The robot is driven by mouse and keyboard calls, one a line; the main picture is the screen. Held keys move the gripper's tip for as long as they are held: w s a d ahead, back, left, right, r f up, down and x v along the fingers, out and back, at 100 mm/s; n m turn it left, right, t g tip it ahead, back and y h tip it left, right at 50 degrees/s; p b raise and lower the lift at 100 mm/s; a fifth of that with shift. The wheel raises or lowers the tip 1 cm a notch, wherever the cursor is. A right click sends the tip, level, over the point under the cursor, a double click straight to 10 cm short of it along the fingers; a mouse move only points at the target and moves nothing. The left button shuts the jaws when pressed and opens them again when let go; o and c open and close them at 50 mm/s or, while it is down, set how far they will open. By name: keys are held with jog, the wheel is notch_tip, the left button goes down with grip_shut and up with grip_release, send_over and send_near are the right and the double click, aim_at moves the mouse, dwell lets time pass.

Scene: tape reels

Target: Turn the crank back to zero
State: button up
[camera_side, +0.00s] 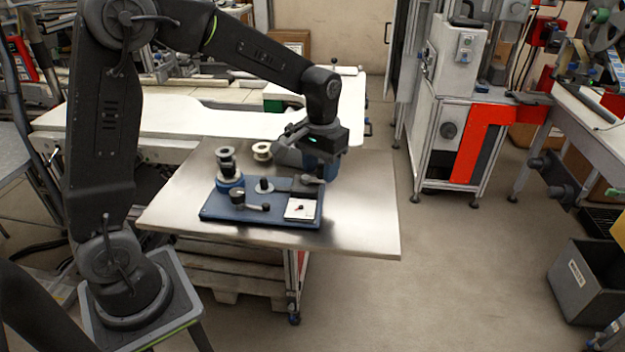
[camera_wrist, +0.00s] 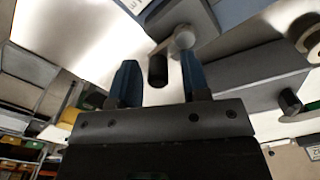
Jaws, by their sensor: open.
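A grey crank (camera_side: 312,180) stands at the right end of a blue board (camera_side: 262,219) on the metal table. In the wrist view its dark cylindrical handle (camera_wrist: 157,70) sits at the end of a short grey arm that runs to a round hub (camera_wrist: 184,38). My gripper (camera_side: 320,170) is low over that end of the board. In the wrist view my gripper (camera_wrist: 160,72) is open, with one blue finger on each side of the handle and visible gaps between. Contact is not visible. A white dial (camera_side: 300,208) with a dark and red mark lies at the board's front right; its reading is too small to tell.
A dark green reel (camera_side: 226,157) stands over a blue round base (camera_side: 229,183) at the board's left. A second lever (camera_side: 252,206) lies near the board's front. A pale reel (camera_side: 262,150) stands behind the board. The table's right side (camera_side: 365,200) is clear.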

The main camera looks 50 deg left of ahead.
jog(key=shift+r, duration=3.55)
jog(key=shift+s+d+r, duration=0.1)
jog(key=shift+s+r, duration=0.05)
jog(key=s+d+r+m+t, duration=0.1)
jog(key=s+d+t, duration=0.1)
jog(key=s, duration=0.8)
jog(key=s+d+r+m+t, duration=0.1)
jog(key=s+d+m+t, duration=0.1)
jog(key=s, duration=0.8)
jog(key=shift+t, duration=0.8)
jog(key=shift+w, duration=0.1)
